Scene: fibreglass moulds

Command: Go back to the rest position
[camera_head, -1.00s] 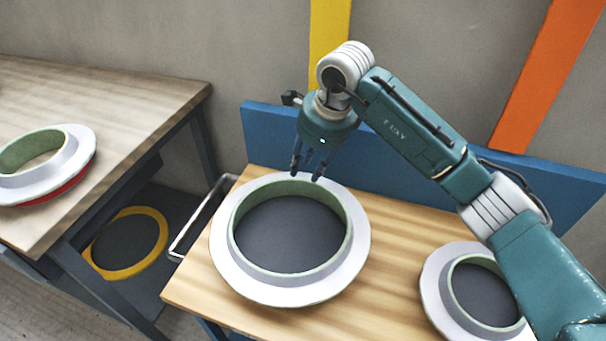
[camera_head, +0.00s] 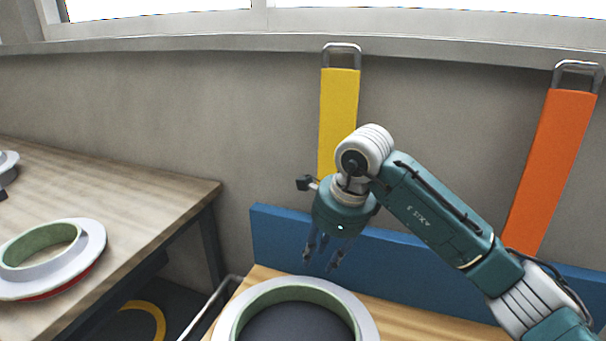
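My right gripper (camera_head: 320,260) hangs fingers down above the far rim of the large ring mould (camera_head: 368,318). Its fingers are spread apart with nothing between them, and the tips appear clear of the rim. The mould is white with a green inner wall and a dark centre, and its lower part is cut off by the picture edge. It lies on the wooden cart top (camera_head: 440,322). My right arm comes in from the lower right. My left gripper is not in view.
A blue panel (camera_head: 275,235) stands behind the cart. Yellow (camera_head: 338,115) and orange (camera_head: 555,160) straps hang on the wall. At left, a wooden table (camera_head: 120,200) holds a white-and-green ring (camera_head: 90,245) with red beneath. A yellow ring (camera_head: 150,315) lies lower down. A metal handle (camera_head: 205,312) edges the cart.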

